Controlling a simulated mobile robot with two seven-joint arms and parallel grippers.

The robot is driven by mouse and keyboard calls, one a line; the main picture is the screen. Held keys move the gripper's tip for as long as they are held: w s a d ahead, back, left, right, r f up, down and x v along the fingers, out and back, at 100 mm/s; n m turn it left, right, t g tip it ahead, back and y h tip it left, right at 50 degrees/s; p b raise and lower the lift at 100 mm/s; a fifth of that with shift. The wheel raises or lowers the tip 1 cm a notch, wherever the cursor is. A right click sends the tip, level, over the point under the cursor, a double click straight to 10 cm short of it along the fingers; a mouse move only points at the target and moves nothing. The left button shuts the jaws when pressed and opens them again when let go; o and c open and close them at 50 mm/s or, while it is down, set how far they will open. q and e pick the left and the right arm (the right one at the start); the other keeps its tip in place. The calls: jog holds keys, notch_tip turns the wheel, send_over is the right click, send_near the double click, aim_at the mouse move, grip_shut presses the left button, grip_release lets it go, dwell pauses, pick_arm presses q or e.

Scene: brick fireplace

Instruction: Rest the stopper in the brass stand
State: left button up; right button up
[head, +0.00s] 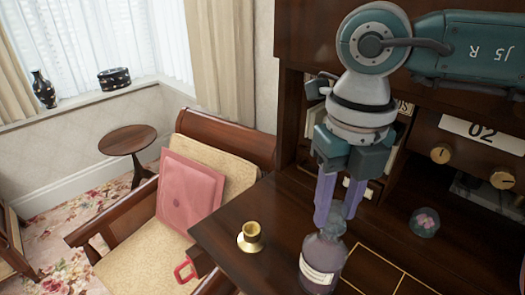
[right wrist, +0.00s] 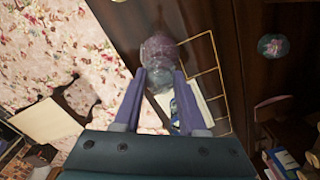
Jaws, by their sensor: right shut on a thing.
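The brass stand (head: 250,238) is a small gold cup on a round foot, upright near the left edge of the dark wooden desk. A dark purple glass bottle (head: 321,262) with a pale label stands to its right; it also shows in the right wrist view (right wrist: 160,47). My right gripper (head: 338,208) points down over the bottle's mouth, its purple fingers shut on the glassy stopper (head: 337,212). The stopper is at the bottle's neck, mostly hidden by the fingers; I cannot tell whether it is still seated. My left gripper is not in view.
The desk top (head: 225,237) is clear between bottle and stand. A round glass piece with pink inside (head: 425,222) lies to the right. Shelves and brass knobs (head: 441,153) stand behind. A chair with a pink folder (head: 190,193) is beyond the desk's left edge.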

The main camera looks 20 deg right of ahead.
aim_at(337, 204)
jog(key=shift+r+p, duration=1.2)
jog(key=shift+r, duration=0.4)
jog(key=shift+r+p, duration=0.6)
jog(key=shift+r, duration=0.15)
jog(key=shift+f, duration=0.1)
dwell(0.8)
